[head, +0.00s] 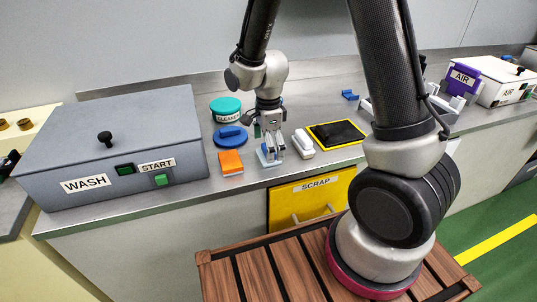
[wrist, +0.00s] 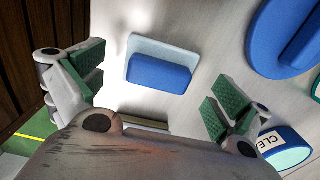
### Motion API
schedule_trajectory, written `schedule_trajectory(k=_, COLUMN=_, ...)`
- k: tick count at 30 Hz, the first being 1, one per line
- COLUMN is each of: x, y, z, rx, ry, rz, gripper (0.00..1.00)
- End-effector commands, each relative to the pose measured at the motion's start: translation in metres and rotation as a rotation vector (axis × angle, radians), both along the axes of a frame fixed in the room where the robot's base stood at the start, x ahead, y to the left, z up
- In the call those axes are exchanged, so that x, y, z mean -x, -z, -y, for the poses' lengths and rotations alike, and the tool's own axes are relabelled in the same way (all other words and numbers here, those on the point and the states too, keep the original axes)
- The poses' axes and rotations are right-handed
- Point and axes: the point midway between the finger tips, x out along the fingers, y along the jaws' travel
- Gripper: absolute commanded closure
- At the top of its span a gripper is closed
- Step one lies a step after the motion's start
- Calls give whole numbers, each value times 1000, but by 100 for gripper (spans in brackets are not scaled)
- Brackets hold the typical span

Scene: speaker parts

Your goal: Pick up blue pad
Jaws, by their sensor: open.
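The blue pad (wrist: 160,72) is a blue block on a pale blue rounded base, flat on the grey counter in the wrist view. In the head view the pale blue pad (head: 267,160) shows below my gripper (head: 271,148), which partly covers it. My gripper points down, open and empty. In the wrist view the green finger pads of my gripper (wrist: 152,92) stand wide apart, one to the left and one to the right of the blue pad, with neither touching it. The exact height above the counter is hard to tell.
An orange pad (head: 231,163) and a blue disc with a handle (head: 230,137) lie to the left. A cleaner tub (head: 227,110) stands behind them. A white piece (head: 303,143) and a yellow-edged black tray (head: 337,134) lie right. The grey wash box (head: 115,150) is farther left.

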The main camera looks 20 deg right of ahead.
Motion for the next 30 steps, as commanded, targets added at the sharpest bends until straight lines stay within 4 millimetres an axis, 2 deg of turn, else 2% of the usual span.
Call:
schedule_trajectory(k=3, x=1, y=12, z=0, rx=0, ry=0, rz=-1, gripper=0)
schedule_trajectory(k=11, x=0, y=14, z=0, rx=-1, ry=-1, rz=1, gripper=2)
schedule_trajectory(k=18, x=1, y=14, z=0, rx=-1, ry=-1, rz=0, gripper=46)
schedule_trajectory(k=21, x=1, y=14, z=0, rx=-1, ry=-1, rz=0, gripper=61)
schedule_trajectory(k=30, x=1, y=15, z=1, rx=0, ry=-1, rz=-2, gripper=65)
